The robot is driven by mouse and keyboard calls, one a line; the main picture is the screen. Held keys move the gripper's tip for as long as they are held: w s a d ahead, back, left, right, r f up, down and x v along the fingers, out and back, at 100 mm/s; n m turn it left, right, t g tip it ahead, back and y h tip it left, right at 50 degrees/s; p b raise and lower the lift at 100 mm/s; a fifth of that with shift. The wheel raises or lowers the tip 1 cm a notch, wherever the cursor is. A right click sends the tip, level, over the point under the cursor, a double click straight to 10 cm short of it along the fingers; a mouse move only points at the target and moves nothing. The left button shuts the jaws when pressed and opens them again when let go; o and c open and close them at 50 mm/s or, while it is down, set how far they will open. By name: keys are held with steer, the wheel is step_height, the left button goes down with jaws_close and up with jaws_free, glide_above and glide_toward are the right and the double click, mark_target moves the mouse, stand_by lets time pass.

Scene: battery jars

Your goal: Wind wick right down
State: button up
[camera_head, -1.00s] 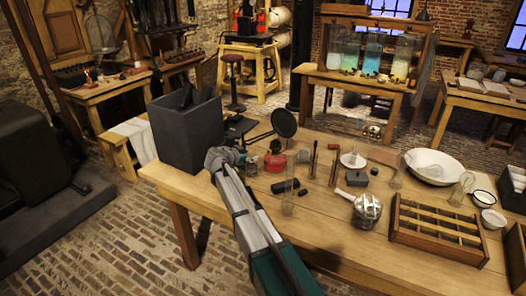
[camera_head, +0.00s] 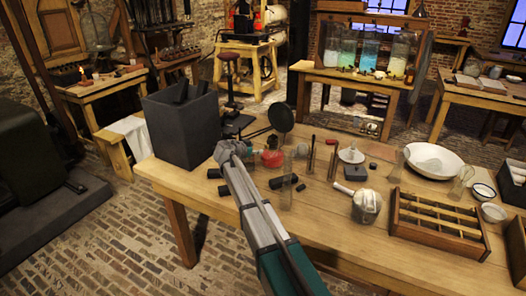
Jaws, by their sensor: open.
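A small red object (camera_head: 272,158), perhaps the lamp, stands on the wooden table, partly behind clear glass. No wick or winding knob can be made out. My gripper (camera_head: 244,152) is at the end of my grey and green arm, just left of the red object. It is open, but its fingers are small and partly hidden, and I cannot tell whether they touch anything.
A dark grey box (camera_head: 183,130) stands left of my gripper. Black pieces (camera_head: 283,181) lie around my arm. A round black disc (camera_head: 281,118) stands behind it. A divided wooden tray (camera_head: 440,243) and a white basin (camera_head: 433,160) are on the right.

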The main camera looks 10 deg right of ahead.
mark_target(266, 147)
steer(key=shift+b+x, duration=1.05)
steer(key=shift+x, duration=2.35)
jaws_close()
